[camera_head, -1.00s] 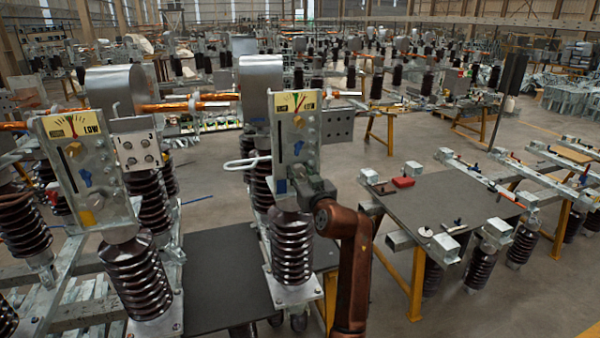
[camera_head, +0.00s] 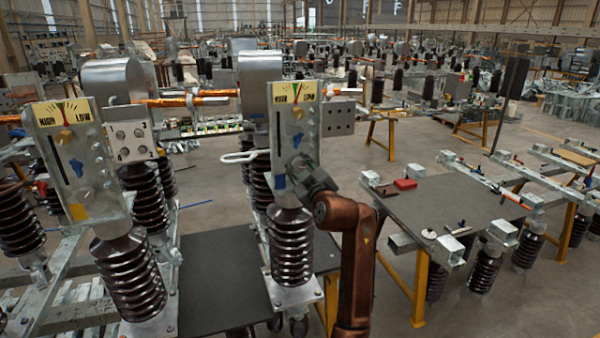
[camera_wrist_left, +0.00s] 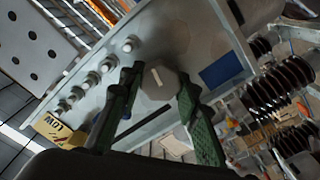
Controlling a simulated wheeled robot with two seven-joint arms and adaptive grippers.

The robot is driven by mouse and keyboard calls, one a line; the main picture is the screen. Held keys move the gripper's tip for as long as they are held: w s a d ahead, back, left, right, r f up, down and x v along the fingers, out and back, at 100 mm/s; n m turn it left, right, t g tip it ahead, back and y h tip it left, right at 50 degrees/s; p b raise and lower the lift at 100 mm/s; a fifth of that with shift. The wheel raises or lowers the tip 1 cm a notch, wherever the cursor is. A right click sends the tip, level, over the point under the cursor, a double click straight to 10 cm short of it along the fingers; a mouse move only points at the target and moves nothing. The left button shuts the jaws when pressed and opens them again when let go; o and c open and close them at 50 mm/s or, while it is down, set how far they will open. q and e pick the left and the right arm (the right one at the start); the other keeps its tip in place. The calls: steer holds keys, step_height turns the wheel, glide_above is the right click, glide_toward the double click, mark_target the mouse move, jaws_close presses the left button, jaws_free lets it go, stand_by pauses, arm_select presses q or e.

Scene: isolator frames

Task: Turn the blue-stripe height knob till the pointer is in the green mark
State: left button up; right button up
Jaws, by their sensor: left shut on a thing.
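The upright metal panel (camera_head: 312,128) stands on a dark ribbed insulator. A yellow HIGH/LOW gauge (camera_head: 284,93) tops it, with a small pointer near the middle; it is too small to tell whether it lies in the green. A blue patch (camera_head: 279,182) is low on the panel and also shows in the left wrist view (camera_wrist_left: 222,70). My left gripper (camera_head: 301,172) is at the panel's lower right. In the left wrist view my left gripper (camera_wrist_left: 158,88) is shut on a grey faceted knob (camera_wrist_left: 160,77) with a white line. My right gripper is out of view.
A similar panel (camera_head: 100,178) with its own HIGH/LOW gauge stands to the left. A dark table (camera_head: 465,205) with small tools and a red box (camera_head: 404,184) is on the right. Bare floor (camera_head: 420,145) lies behind.

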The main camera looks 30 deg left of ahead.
arm_select(q)
steer(key=n+b, duration=0.1)
steer(key=n, duration=0.1)
steer(key=n+b, duration=0.1)
steer(key=n, duration=0.1)
steer(key=n+b, duration=0.1)
steer(key=n, duration=0.1)
steer(key=shift+f+b, duration=0.25)
steer(key=shift+b, duration=0.05)
steer(key=n+b, duration=0.2)
steer(key=n, duration=0.4)
steer(key=shift+a, duration=0.1)
stand_by(0.3)
steer(key=o, duration=1.2)
steer(key=shift+s, duration=0.1)
steer(key=shift+c, duration=0.2)
steer(key=shift+o, duration=0.2)
steer(key=v, duration=1.2)
